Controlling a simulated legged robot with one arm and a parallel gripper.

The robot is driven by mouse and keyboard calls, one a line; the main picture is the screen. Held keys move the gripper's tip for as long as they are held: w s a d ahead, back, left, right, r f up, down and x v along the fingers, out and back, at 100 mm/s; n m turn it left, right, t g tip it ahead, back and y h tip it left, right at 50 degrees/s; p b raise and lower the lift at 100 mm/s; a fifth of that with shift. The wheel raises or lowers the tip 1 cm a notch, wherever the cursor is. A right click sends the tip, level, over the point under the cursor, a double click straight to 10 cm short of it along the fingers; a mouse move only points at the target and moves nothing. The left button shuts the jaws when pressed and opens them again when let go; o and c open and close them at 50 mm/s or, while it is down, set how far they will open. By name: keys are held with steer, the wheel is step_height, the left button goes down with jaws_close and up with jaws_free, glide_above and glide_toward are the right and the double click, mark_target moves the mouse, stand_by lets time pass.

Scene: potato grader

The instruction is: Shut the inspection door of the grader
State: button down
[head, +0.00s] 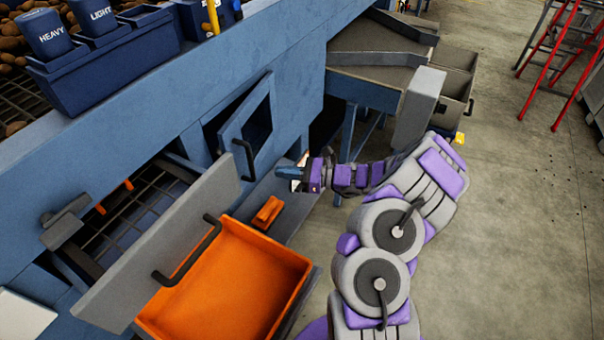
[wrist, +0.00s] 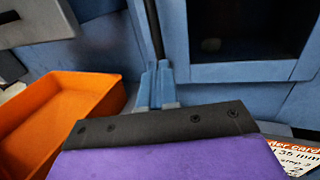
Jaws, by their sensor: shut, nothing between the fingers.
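The blue inspection door (head: 231,131) with a dark window and black handle (head: 246,160) stands ajar on the side of the blue grader. A dark gap shows along its left edge. My gripper (head: 297,173) is shut and empty, to the right of the handle and apart from it in the head view. In the wrist view the closed blue fingers (wrist: 157,85) point toward the grader. A blue frame around a dark pane (wrist: 178,45), apparently the door, fills the upper right there. A dark upright bar (wrist: 152,28) shows behind the fingertips; I cannot tell whether they touch it.
An orange tray (head: 225,285) sits below, also at left in the wrist view (wrist: 60,105). A grey panel (head: 150,255) with a black handle stands beside it. Open floor and a red ladder (head: 570,50) are right.

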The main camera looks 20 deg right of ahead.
steer(key=x, duration=0.5)
steer(key=shift+w+a, duration=0.2)
steer(key=shift+a, duration=0.15)
steer(key=b+x, duration=0.1)
steer(key=x, duration=0.4)
steer(key=shift+a+r, duration=0.1)
steer(key=shift+a, duration=0.2)
steer(key=shift+d+r, duration=0.1)
steer(key=shift+d, duration=0.05)
